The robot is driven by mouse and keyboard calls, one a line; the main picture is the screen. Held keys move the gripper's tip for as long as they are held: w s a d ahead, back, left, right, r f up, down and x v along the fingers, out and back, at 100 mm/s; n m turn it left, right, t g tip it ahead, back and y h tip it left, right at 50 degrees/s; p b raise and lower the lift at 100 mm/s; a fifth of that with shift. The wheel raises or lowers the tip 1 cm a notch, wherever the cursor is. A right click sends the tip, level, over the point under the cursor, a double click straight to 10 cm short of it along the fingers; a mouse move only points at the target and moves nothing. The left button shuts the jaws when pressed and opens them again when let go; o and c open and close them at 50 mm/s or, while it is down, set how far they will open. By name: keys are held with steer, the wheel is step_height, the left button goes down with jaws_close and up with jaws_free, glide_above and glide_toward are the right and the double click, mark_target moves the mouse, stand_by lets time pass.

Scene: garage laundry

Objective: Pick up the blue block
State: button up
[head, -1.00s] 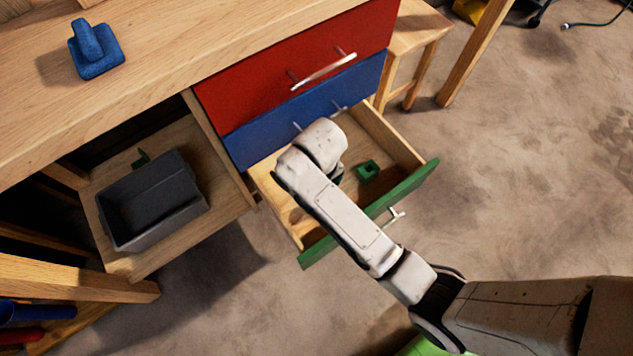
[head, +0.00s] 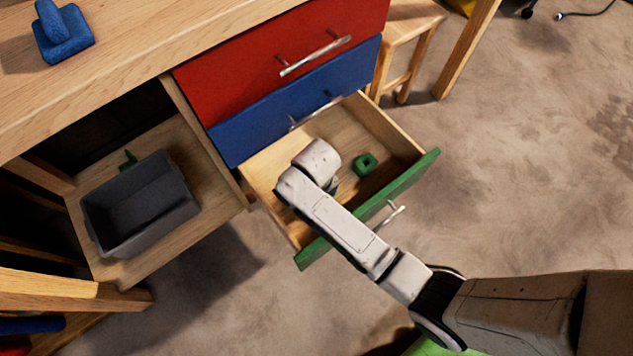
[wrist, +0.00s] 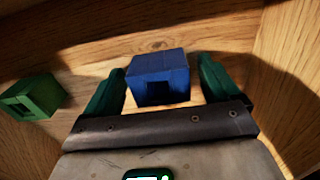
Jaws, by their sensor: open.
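The blue block (wrist: 158,75) lies on the wooden floor of the open drawer, and a dark square opening shows in its side. In the wrist view my gripper (wrist: 160,88) is open, with its green fingers on the left and right of the block. A gap shows on the right side; the left finger is close to the block. In the head view my arm reaches into the open green-fronted drawer (head: 402,180) and hides the blue block and the fingers.
A green block (wrist: 32,97) lies in the same drawer, left of my gripper; it also shows in the head view (head: 365,165). Drawer walls surround the gripper. Above are a blue drawer (head: 250,120) and a red drawer (head: 250,65). A grey bin (head: 140,205) stands on the left shelf.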

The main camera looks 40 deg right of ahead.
steer(key=shift+f, duration=0.1)
steer(key=shift+c, duration=0.3)
steer(key=c, duration=1)
